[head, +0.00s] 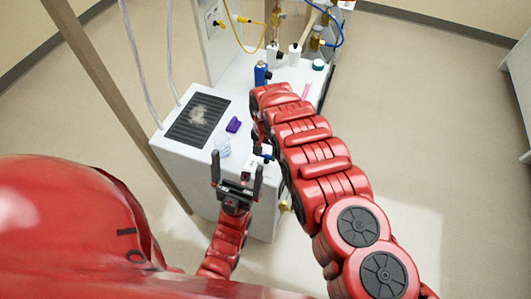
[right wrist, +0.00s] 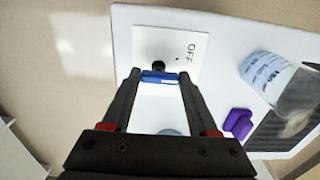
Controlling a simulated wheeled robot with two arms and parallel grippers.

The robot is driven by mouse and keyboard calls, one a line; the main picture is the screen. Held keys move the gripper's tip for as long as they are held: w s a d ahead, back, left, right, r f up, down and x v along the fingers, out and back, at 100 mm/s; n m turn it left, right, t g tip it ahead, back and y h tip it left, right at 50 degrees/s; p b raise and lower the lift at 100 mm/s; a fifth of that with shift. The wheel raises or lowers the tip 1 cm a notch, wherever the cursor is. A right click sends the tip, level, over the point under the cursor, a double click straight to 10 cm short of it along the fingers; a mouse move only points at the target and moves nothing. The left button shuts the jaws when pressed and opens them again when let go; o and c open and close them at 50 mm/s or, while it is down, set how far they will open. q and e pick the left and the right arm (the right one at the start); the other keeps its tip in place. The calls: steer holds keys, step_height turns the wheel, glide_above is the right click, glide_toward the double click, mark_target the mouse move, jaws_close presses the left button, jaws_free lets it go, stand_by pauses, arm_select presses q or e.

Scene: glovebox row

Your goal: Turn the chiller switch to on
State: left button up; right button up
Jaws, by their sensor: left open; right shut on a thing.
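The chiller switch shows in the right wrist view as a white plate (right wrist: 205,45) with the word OFF, a black pivot (right wrist: 158,65) and a blue handle (right wrist: 160,77). My right gripper (right wrist: 157,80) is shut on the blue handle, with one finger at each end of it. No ON label is visible. My left gripper (head: 237,178) is open and empty, in front of that edge.
A clear beaker (head: 222,146), a purple object (head: 233,125) and a dark grille (head: 190,128) are on the bench top left of the switch. A blue bottle (head: 261,75) and a pink stick (head: 306,90) stand farther back. A tan post (head: 110,92) rises on the left.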

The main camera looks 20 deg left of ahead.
stand_by(0.3)
steer(key=o, duration=1.4)
steer(key=shift+w+r+b, duration=0.1)
steer(key=shift+r+b, duration=0.2)
steer(key=shift+r, duration=0.3)
step_height(320, 180, up, 6)
steer(key=shift+r+b, duration=0.15)
steer(key=shift+b, duration=1.05)
step_height(320, 180, up, 2)
step_height(320, 180, up, 8)
steer(key=p, duration=0.9)
glide_above(265, 155)
steer(key=shift+d, duration=0.1)
